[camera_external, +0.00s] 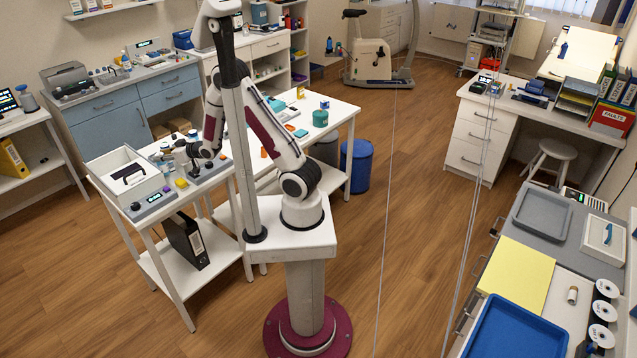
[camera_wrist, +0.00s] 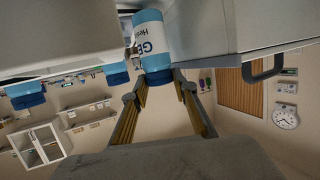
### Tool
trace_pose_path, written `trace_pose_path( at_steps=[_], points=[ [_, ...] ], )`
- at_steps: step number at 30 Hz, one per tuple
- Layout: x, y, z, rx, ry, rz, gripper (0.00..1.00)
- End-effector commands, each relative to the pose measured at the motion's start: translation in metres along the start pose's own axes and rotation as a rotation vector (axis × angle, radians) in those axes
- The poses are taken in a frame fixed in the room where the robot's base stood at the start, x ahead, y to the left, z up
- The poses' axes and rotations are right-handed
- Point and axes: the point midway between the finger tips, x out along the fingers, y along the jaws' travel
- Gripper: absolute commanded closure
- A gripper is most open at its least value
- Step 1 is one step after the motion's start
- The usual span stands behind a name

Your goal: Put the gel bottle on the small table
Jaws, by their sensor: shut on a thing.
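The gel bottle (camera_wrist: 152,45) is blue with a white label and dark lettering. In the wrist view its near end lies between the fingertips of my gripper (camera_wrist: 160,78), which is shut on it. In the external view my gripper (camera_external: 184,155) is low over the cluttered white table (camera_external: 160,262) at the left. The bottle is too small and covered there to make out. I cannot tell for certain which of the white tables is the small one.
A white open box (camera_external: 118,172) stands at the left end of the white table. A black binder (camera_external: 184,240) stands on its lower shelf. A teal jar (camera_external: 320,118) and small items crowd the adjoining tabletop. A blue bin (camera_external: 357,165) stands on the floor beside it.

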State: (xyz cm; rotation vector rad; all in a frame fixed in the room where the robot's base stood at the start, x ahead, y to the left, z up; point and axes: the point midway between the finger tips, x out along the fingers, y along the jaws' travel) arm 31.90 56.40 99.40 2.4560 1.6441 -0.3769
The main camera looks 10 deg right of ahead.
Motion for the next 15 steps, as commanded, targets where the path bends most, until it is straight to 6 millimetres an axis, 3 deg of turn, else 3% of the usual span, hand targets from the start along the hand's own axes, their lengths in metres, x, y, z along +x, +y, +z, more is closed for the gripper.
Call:
trace_pose_path(
  at_steps=[5,15],
  points=[
    [0.0031,0.0001,0.0104,0.0,0.0,0.0,1.0],
    [0.0034,0.0002,0.0111,0.0,0.001,0.001,1.0]
  ],
)
